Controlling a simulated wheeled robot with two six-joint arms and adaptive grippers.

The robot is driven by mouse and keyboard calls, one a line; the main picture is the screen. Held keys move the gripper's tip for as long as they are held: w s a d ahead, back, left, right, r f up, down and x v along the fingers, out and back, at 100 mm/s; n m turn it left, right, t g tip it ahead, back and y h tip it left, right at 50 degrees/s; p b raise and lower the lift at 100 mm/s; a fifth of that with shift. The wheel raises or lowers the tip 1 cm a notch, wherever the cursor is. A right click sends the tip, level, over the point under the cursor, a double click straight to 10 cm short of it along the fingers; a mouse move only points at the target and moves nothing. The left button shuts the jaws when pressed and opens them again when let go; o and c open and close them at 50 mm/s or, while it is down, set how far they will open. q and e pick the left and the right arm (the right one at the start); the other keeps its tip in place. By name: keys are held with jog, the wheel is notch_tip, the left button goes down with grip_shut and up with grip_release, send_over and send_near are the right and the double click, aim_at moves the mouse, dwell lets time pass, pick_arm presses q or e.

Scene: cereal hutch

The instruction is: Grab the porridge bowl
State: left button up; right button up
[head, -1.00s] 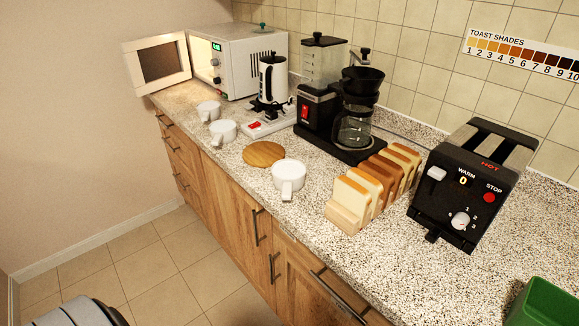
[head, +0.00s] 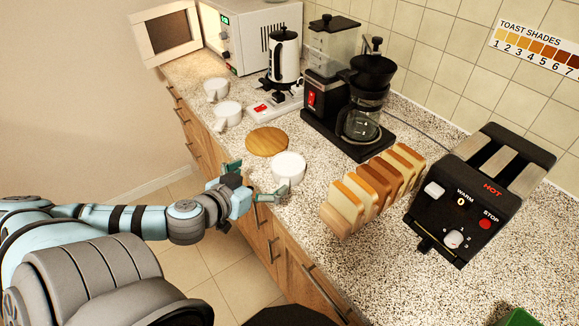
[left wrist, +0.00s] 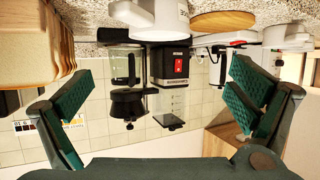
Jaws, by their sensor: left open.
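Three white, handled vessels stand on the counter; no separate bowl shape shows, and I cannot tell for certain which is the porridge bowl. The nearest white vessel (head: 288,167) stands upright beside the round wooden board. My left gripper (head: 249,183) is open and empty at the counter's front edge, just left of this vessel, with its fingers toward it. One finger overlaps the handle area in the picture; contact cannot be told. In the upside-down left wrist view the vessel (left wrist: 146,14) is at the top, beyond the open fingers (left wrist: 160,85). My right gripper is out of view.
Two more white vessels (head: 228,114) (head: 215,89) stand farther back. A round wooden board (head: 267,141), bread slices in a rack (head: 375,189), a coffee maker (head: 366,105), a kettle (head: 284,58), an open microwave (head: 252,38) and a black toaster (head: 484,192) share the counter.

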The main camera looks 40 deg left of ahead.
pick_arm(q)
jog(key=b, duration=0.7)
send_near(287, 164)
jog(key=shift+w+a+f, duration=0.25)
jog(key=shift+w+f, duration=0.3)
jog(key=shift+f, duration=0.05)
jog(key=shift+w+a+f, duration=0.3)
jog(key=shift+w+f, duration=0.25)
jog(key=b+x, duration=0.1)
jog(key=x, duration=0.3)
jog(key=r+b+x, duration=0.1)
jog(key=x, duration=0.1)
jog(key=shift+w+d+f+b, duration=0.15)
jog(key=shift+w+d+b, duration=0.25)
jog(key=shift+w, duration=0.15)
jog(key=shift+w+f, duration=0.1)
jog(key=shift+w, duration=0.15)
jog(key=shift+s, duration=0.1)
jog(key=c, duration=1.4)
jog(key=shift+c, duration=0.2)
